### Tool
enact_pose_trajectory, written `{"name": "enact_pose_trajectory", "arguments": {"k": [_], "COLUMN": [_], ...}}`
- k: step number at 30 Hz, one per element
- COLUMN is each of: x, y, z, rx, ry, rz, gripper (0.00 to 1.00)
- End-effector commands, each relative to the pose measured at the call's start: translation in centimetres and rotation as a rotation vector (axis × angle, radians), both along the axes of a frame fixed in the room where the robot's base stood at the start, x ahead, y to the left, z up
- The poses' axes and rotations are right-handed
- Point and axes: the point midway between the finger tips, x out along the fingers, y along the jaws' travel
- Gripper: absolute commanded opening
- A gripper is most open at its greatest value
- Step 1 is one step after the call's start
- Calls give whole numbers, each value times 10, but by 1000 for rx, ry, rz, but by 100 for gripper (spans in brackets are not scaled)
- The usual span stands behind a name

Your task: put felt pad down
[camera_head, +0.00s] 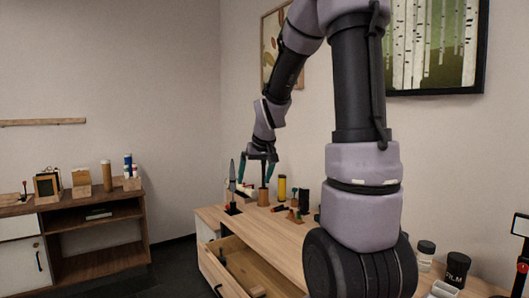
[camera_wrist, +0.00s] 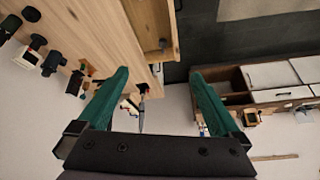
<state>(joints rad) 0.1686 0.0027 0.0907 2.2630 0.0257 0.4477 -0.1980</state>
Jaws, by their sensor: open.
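I cannot pick out a felt pad for certain in either view. A small dark patch (camera_head: 233,209) lies at the left end of the wooden worktop (camera_head: 268,226), below a grey pointed tool (camera_head: 232,172). The tool also shows in the wrist view (camera_wrist: 142,116), with a dark spot (camera_wrist: 143,88) at its base. My gripper (camera_head: 255,182) is above the left end of the worktop, fingers pointing down. In the wrist view its two teal fingers (camera_wrist: 160,76) are spread apart with nothing held between them.
A drawer (camera_head: 232,262) stands open at the worktop's front. A yellow cylinder (camera_head: 282,187), a brown cup (camera_head: 263,197) and dark items (camera_head: 304,198) stand along the back. Jars (camera_head: 425,254) are at the right. A separate shelf unit (camera_head: 100,237) stands left. The worktop's middle front is fairly clear.

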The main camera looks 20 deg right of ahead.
Motion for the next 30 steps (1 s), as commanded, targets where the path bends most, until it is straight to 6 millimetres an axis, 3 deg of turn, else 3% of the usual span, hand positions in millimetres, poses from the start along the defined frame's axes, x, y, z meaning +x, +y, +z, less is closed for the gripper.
{"name": "enact_pose_trajectory", "arguments": {"k": [1, 6, 9, 15, 21, 30], "x": [-19, -86, -127, -193, -220, -221], "y": [8, 29, 40, 56, 62, 62], "z": [23, 74, 94, 113, 116, 116], "rx": [16, 91, 145, 241, 285, 288], "ry": [-21, -55, -73, -93, -96, -94], "rz": [-17, -81, -114, -157, -173, -175], "gripper": [100, 100, 100, 100, 100, 100]}}
